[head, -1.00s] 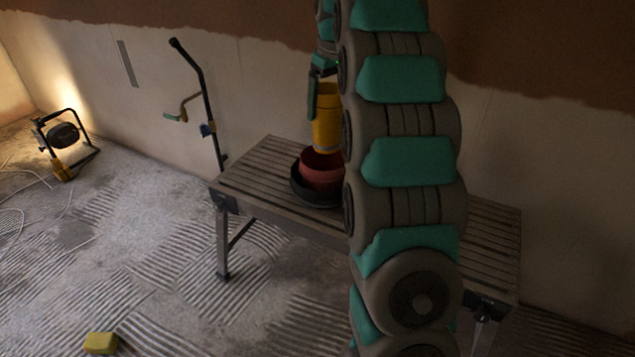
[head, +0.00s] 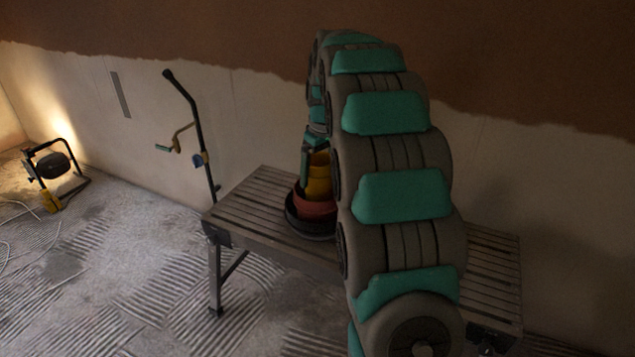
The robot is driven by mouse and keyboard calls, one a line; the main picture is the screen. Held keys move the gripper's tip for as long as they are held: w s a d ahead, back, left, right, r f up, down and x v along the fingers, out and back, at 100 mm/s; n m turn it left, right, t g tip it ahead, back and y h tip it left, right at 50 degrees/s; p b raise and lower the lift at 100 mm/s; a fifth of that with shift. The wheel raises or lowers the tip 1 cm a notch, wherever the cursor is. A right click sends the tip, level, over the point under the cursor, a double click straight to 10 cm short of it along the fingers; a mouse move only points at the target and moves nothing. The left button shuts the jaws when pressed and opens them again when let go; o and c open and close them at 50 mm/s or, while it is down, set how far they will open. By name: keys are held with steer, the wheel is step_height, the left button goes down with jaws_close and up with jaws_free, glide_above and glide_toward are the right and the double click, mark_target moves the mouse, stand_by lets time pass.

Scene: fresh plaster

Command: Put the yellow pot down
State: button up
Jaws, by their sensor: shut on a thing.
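The yellow pot (head: 318,182) is upright in the head view, with its lower part inside or just behind the rim of the reddish pot (head: 316,207). I cannot tell whether it touches the bottom. The reddish pot sits in a black bowl or pot (head: 301,226) on the slatted bench. My gripper (head: 313,155) is above the yellow pot and shut on its upper part. My arm hides the right side of the pots and much of the gripper.
The slatted workbench (head: 250,193) stands near the plastered wall, its left end bare. A dark pole with a crank handle (head: 190,120) leans by the wall. A work lamp (head: 52,168) and cables lie on the ridged floor at left.

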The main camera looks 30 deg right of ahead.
steer(key=shift+f, duration=1.6)
steer(key=shift+f, duration=0.35)
steer(key=o, duration=1.1)
steer(key=shift+r, duration=0.65)
steer(key=r, duration=0.3)
steer(key=s+r, duration=0.1)
steer(key=r, duration=0.7)
steer(key=shift+s+d+r+b, duration=0.15)
steer(key=shift+s+d+b, duration=0.1)
steer(key=shift+s+b, duration=0.15)
